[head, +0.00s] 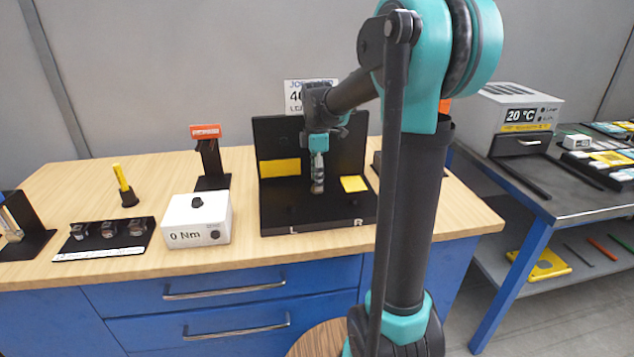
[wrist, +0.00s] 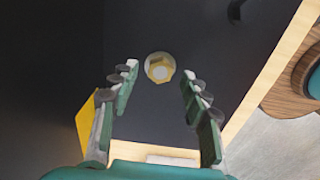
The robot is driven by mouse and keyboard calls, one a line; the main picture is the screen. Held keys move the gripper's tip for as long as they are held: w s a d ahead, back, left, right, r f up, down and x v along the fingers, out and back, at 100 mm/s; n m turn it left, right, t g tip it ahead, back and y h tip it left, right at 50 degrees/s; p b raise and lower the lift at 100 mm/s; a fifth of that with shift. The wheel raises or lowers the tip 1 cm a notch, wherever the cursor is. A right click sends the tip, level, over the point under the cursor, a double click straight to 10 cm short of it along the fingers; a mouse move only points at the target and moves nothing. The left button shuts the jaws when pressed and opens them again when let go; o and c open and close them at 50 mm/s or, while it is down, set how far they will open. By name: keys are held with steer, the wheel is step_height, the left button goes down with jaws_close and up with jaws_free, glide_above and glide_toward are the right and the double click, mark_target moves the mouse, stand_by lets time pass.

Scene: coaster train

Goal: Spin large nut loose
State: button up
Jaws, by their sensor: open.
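The large nut (wrist: 159,68) is a brass-coloured hexagon on a pale round washer or base, on the dark fixture (wrist: 140,30). In the wrist view it lies beyond and between the two fingertips, slightly above the middle of the picture. My gripper (wrist: 157,75) is open, with one finger on each side and a clear gap to the nut. Nothing is held. In the head view my gripper (head: 318,188) points down over the black fixture (head: 290,217), low near its base plate. The nut is hidden there behind the gripper.
Yellow labels (head: 280,168) (head: 354,184) sit on the fixture. A grey "20 °C" unit (head: 514,112) stands on the right bench.

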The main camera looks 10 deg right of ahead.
step_height(320, 180, up, 10)
steer(key=shift+r, duration=0.25)
stand_by(0.4)
step_height(320, 180, up, 5)
steer(key=n, duration=3.6)
step_height(320, 180, down, 17)
steer(key=shift+r, duration=0.1)
